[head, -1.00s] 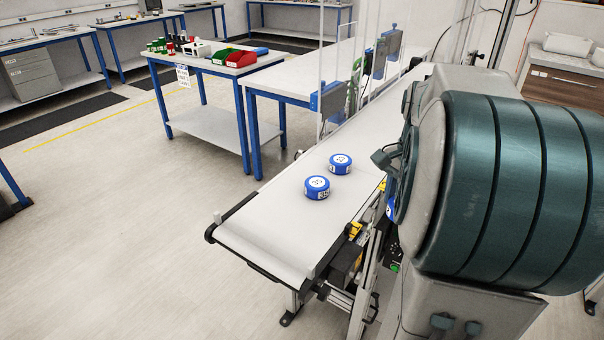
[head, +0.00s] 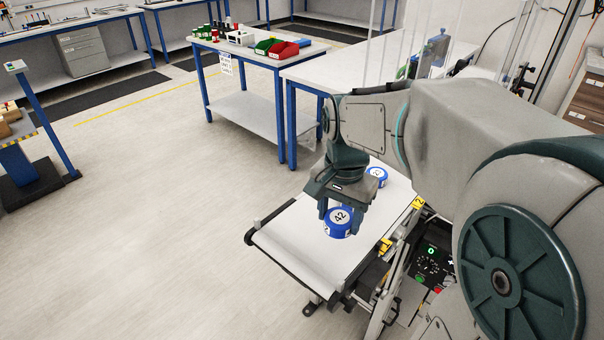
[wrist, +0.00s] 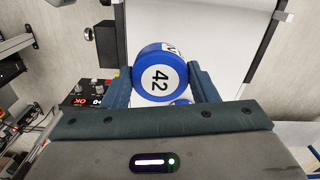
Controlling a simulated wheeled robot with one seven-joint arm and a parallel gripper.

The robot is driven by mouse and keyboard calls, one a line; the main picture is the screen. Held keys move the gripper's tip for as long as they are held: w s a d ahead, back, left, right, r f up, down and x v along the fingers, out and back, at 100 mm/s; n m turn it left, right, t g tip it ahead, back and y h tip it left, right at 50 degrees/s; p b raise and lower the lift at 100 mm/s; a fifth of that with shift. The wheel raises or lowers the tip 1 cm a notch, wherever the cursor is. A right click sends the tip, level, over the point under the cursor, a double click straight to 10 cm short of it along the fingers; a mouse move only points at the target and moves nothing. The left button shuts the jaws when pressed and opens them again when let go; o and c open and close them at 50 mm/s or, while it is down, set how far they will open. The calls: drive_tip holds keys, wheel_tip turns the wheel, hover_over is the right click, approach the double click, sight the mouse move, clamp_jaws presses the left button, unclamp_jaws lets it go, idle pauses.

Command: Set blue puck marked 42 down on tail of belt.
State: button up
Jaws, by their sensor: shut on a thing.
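The blue puck marked 42 (head: 338,224) has a white top and sits between the fingers of my gripper (head: 340,212), which is shut on it. In the wrist view the same puck (wrist: 158,76) shows its number, with a finger on each side. My gripper is over the near end of the white belt (head: 298,246). I cannot tell the gap between puck and belt. Another blue puck (head: 377,175) stands on the belt behind my gripper. In the wrist view a sliver of a blue puck (wrist: 181,102) shows beyond the held one, mostly hidden.
The belt's end roller (head: 292,266) faces the open floor at front left. A control panel (head: 432,264) with buttons stands right of the belt. A table with red and green bins (head: 283,50) is behind. The belt between roller and gripper is clear.

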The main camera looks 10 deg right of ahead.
drive_tip(key=p, duration=0.1)
hover_over(320, 234)
wheel_tip(320, 234, down, 4)
drive_tip(key=shift+w+r, duration=0.1)
drive_tip(key=shift+r, duration=0.05)
drive_tip(key=shift+f+p, duration=0.3)
drive_tip(key=shift+f, duration=1.65)
drive_tip(key=shift+f, duration=0.15)
drive_tip(key=o, duration=1)
